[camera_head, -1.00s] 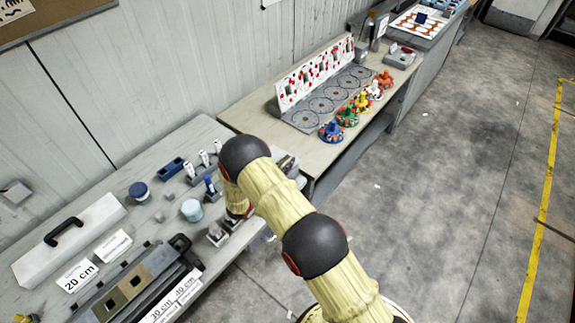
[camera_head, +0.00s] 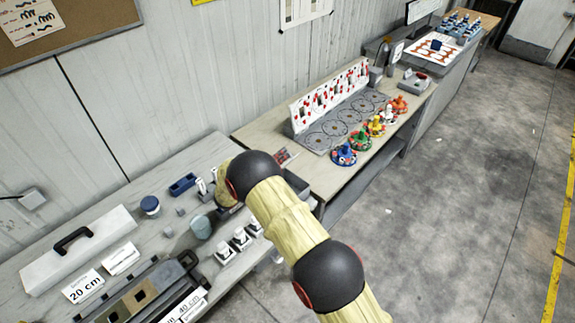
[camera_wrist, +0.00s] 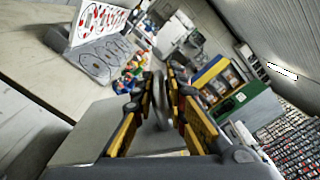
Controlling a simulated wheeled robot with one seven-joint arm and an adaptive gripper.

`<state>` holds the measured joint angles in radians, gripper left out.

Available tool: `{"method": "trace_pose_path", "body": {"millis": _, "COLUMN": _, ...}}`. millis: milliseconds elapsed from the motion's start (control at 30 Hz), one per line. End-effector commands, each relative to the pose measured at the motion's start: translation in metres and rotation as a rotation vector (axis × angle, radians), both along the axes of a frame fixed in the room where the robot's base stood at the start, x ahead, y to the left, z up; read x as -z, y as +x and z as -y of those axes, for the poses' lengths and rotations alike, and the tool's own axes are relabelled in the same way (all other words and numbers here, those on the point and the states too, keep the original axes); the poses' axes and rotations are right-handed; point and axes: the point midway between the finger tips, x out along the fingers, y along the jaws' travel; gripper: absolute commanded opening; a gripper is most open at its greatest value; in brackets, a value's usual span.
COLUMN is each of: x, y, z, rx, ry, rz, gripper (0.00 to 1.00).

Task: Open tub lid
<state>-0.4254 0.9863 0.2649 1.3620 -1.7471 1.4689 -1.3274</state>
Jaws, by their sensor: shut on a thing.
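A small pale blue-grey round tub (camera_head: 201,230) stands on the near bench in the head view, left of my arm. Its top looks darker and open, but it is small. In the wrist view my gripper (camera_wrist: 160,78) is shut on a thin grey disc, seen nearly edge-on, which looks like the tub lid (camera_wrist: 161,108). The lid is held up, with bench and room behind it. In the head view my gripper is hidden behind my arm.
A dark-blue-topped jar (camera_head: 150,206), a blue tray (camera_head: 182,185) and white blocks in holders (camera_head: 240,238) stand near the tub. A long white case (camera_head: 80,252) lies left. The second bench holds coloured pieces (camera_head: 376,126) and a card panel (camera_head: 330,95).

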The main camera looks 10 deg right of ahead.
Motion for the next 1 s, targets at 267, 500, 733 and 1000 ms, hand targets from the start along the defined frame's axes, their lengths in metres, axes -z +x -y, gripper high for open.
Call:
{"method": "trace_pose_path", "body": {"millis": 267, "x": -0.005, "y": 0.029, "z": -0.022, "rx": -0.002, "ry": -0.142, "rz": -0.190, "gripper": 0.00}}
{"method": "trace_pose_path", "body": {"millis": 500, "x": -0.004, "y": 0.046, "z": -0.034, "rx": -0.002, "ry": -0.224, "rz": -0.306, "gripper": 0.00}}
{"method": "trace_pose_path", "body": {"millis": 733, "x": -0.001, "y": 0.056, "z": -0.042, "rx": -0.002, "ry": -0.222, "rz": -0.304, "gripper": 0.00}}
{"method": "trace_pose_path", "body": {"millis": 1000, "x": 0.000, "y": 0.059, "z": -0.044, "rx": -0.005, "ry": -0.222, "rz": -0.306, "gripper": 0.00}}
